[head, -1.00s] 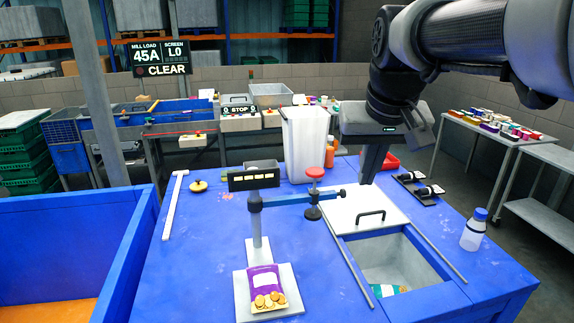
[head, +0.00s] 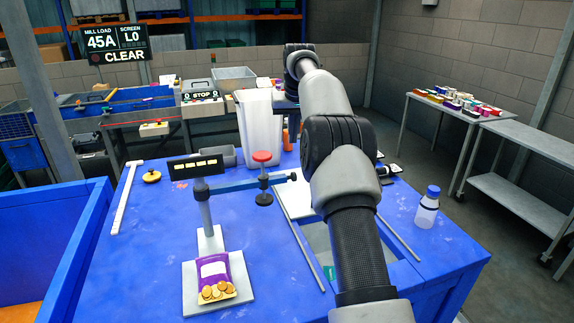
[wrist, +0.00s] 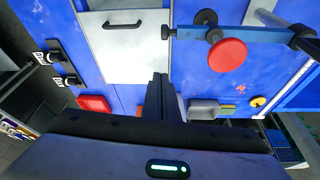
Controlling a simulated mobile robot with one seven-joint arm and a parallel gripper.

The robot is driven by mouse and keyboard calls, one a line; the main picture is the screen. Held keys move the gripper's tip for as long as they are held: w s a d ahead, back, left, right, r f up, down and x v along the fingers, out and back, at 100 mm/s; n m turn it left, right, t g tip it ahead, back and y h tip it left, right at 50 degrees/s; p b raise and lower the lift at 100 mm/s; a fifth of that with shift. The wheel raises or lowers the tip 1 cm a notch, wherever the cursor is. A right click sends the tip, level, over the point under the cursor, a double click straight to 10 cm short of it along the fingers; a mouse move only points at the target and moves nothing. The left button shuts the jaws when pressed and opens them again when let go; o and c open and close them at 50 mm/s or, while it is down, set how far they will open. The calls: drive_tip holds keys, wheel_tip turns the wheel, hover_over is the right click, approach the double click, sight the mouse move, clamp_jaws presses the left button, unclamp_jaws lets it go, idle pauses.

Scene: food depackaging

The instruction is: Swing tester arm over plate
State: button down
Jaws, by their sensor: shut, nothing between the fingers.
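The tester stands on the blue table with a grey post (head: 206,212), and its blue arm (head: 232,187) points right, away from the plate (head: 194,296). A red knob (head: 262,156) tops the spindle near the arm's end. A purple packet (head: 213,268) with a picture of round yellow snacks lies on the plate. In the wrist view the blue tester arm (wrist: 236,36) and red knob (wrist: 227,56) are at the upper right. My gripper (wrist: 160,78) is shut and empty, apart from the tester arm.
A lid with a black handle (wrist: 122,24) lies by an open hatch that my arm partly covers. A tall white bin (head: 257,125) stands behind the tester. A bottle (head: 427,208) stands at the right. A red tray (wrist: 94,103) shows in the wrist view.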

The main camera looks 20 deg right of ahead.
drive_tip(key=shift+w+d+f, duration=0.1)
drive_tip(key=shift+w+f, duration=0.1)
drive_tip(key=shift+f, duration=0.15)
wheel_tip(320, 180, down, 10)
drive_tip(key=b, duration=0.2)
drive_tip(key=shift+s, duration=0.3)
idle(0.6)
drive_tip(key=shift+s, duration=0.1)
idle(0.3)
